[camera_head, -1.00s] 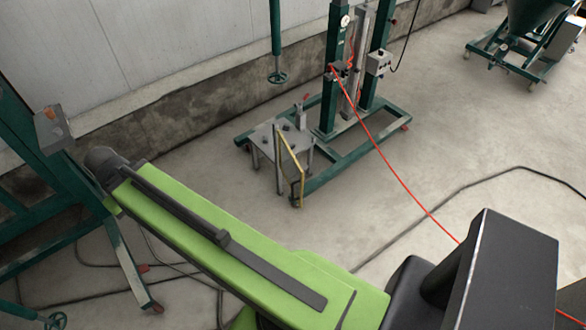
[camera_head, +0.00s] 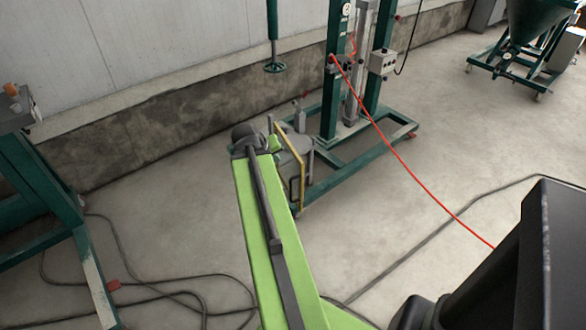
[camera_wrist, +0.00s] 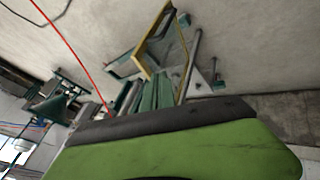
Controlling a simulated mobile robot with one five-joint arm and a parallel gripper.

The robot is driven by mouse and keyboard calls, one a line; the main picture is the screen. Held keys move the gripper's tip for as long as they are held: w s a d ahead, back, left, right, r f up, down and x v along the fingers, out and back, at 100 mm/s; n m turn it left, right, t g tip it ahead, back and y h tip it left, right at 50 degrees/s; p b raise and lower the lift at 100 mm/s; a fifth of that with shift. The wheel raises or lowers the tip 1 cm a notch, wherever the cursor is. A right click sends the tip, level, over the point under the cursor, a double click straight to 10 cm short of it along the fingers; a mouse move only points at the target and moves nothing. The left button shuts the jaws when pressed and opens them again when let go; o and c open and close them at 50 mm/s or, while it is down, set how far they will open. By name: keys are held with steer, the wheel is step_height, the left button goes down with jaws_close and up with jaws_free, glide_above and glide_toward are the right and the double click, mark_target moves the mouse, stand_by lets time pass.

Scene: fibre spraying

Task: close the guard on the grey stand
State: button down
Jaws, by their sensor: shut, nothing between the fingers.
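The guard (camera_head: 289,152) is a yellow-edged frame on the near side of the grey stand (camera_head: 304,146). In the wrist view the guard (camera_wrist: 153,28) stands out at an angle from the stand, near the top middle. The end of my green arm reaches up to just left of the guard in the head view and covers the left part of the stand. I cannot tell whether the arm touches the guard. My gripper's fingers do not show in either view. My own green and black arm part fills the bottom of the wrist view.
A green column rig (camera_head: 333,85) on a wheeled base stands behind the stand. A red hose (camera_head: 400,165) runs from it to the lower right. A green frame (camera_head: 40,180) stands at the left, and dark cables (camera_head: 180,294) lie on the floor. Floor at right is mostly open.

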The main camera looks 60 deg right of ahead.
steer(key=b, duration=0.8)
glide_toward(297, 163)
step_height(297, 163, down, 4)
steer(key=w, duration=0.2)
steer(key=shift+s+d+r, duration=0.1)
steer(key=shift+s+d, duration=0.4)
steer(key=shift+d, duration=0.2)
steer(key=shift+s+d, duration=0.45)
steer(key=shift+d, duration=0.2)
steer(key=shift+d, duration=0.1)
